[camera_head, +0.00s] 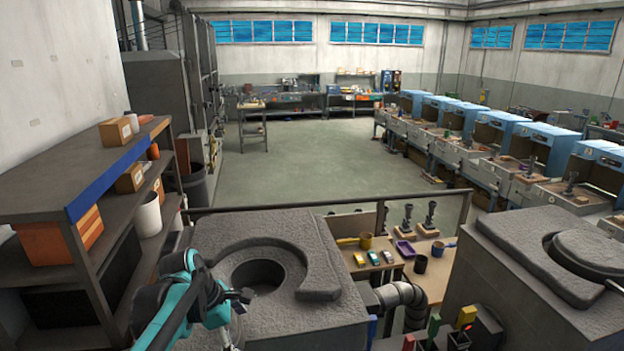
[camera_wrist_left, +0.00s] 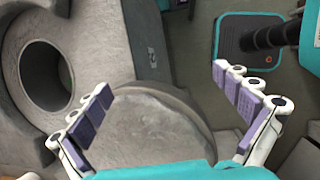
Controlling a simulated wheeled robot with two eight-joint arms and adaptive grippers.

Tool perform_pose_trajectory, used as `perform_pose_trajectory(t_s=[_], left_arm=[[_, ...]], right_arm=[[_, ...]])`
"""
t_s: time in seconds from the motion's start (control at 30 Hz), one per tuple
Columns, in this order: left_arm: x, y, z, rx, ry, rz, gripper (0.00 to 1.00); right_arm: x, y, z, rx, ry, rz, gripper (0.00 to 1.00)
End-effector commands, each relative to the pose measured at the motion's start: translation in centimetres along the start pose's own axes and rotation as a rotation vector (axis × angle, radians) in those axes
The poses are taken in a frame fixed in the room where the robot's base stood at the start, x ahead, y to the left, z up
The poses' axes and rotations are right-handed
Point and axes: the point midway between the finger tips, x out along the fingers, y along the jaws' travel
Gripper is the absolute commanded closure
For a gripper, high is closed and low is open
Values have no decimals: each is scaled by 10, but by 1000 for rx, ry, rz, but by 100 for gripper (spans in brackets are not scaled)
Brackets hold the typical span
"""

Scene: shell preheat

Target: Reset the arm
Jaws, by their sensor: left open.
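My left arm comes in from the lower left in the camera_head view. My left gripper (camera_head: 243,297) is over the near left part of a grey stone-like furnace block (camera_head: 325,318), close to its round opening (camera_head: 258,274). In the left wrist view, the left gripper (camera_wrist_left: 163,82) has its two purple-padded fingers spread wide apart with nothing between them. The round opening (camera_wrist_left: 45,75) shows at the left there. A rounded grey surface (camera_wrist_left: 160,125) lies below and between the fingers. My right gripper is in neither view.
A dark shelf (camera_head: 50,190) with boxes stands at the left. A bench (camera_head: 395,262) with small tools and cups lies past the block. A second grey block (camera_head: 540,295) is at the right. The green floor (camera_head: 320,160) beyond the rail is clear.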

Motion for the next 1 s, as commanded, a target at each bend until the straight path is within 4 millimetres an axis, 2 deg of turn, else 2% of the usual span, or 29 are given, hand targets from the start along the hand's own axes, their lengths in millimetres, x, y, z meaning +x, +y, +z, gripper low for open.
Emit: perform_pose_trajectory(t_s=[0.37, 0.47, 0.7, 0.9, 1.0], left_arm=[[54, -58, -31, 444, 93, 95, 0], [81, -84, -47, 655, 149, 128, 0], [161, -153, -97, 1255, 346, 180, 0], [213, -190, -130, 1646, 505, 172, 0], [226, -198, -138, 1756, 553, 163, 0]], right_arm=[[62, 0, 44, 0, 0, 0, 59], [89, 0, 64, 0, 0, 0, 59], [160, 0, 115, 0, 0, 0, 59], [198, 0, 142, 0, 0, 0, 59], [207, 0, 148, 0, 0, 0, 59]])
